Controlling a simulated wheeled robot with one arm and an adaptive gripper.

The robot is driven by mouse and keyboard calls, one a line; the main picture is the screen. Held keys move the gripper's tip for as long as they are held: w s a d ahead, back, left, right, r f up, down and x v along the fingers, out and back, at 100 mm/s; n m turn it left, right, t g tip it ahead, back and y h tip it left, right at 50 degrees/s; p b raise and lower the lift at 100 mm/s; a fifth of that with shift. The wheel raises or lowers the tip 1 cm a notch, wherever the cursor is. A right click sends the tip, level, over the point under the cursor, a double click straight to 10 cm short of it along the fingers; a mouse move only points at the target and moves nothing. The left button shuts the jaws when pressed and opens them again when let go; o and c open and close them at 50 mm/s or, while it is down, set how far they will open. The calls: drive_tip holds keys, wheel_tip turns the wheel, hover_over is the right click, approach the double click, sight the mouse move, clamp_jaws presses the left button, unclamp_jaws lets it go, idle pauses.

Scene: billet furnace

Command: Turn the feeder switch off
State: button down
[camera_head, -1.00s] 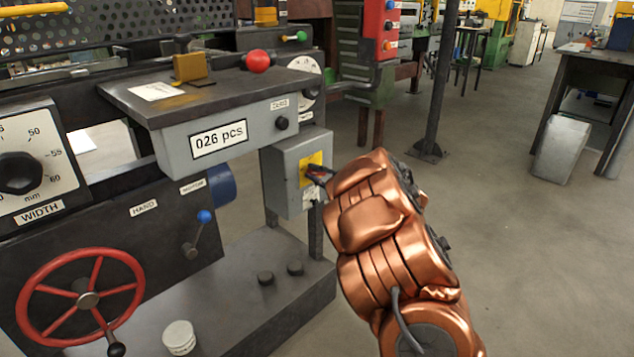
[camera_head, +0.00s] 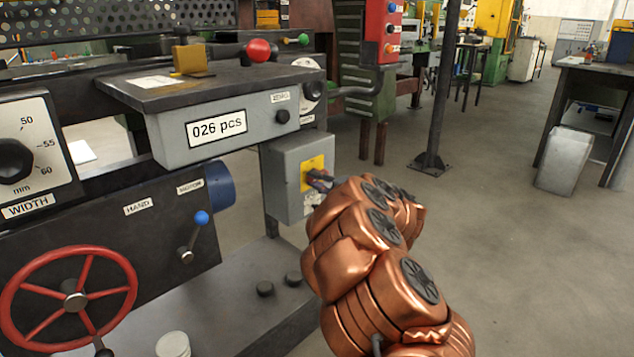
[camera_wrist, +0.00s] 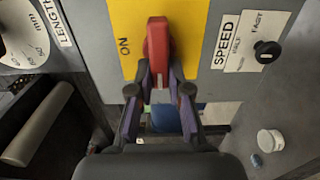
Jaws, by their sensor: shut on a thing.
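The feeder switch shows in the wrist view as a red handle (camera_wrist: 158,42) on a yellow plate (camera_wrist: 125,25). The plate carries the word ON, printed sideways, to the left of the handle. My gripper (camera_wrist: 160,78) has its fingers closed on both sides of the handle's near end. In the head view the yellow plate (camera_head: 308,172) sits on a grey box (camera_head: 287,170) below the counter unit. My gripper (camera_head: 322,180) is at its front, and the red handle is hard to make out there. No OFF marking shows.
A SPEED label and black knob (camera_wrist: 266,50) are to the right of the switch in the wrist view, a LENGTH dial (camera_wrist: 22,38) to the left. The head view shows a red handwheel (camera_head: 75,300) and a blue-knobbed lever (camera_head: 196,235). Open floor lies to the right.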

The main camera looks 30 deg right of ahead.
drive_tip(key=c, duration=1.1)
unclamp_jaws()
drive_tip(key=shift+s, duration=0.1)
drive_tip(key=v, duration=1.1)
drive_tip(key=shift+s+d, duration=0.2)
drive_tip(key=shift+s, duration=0.2)
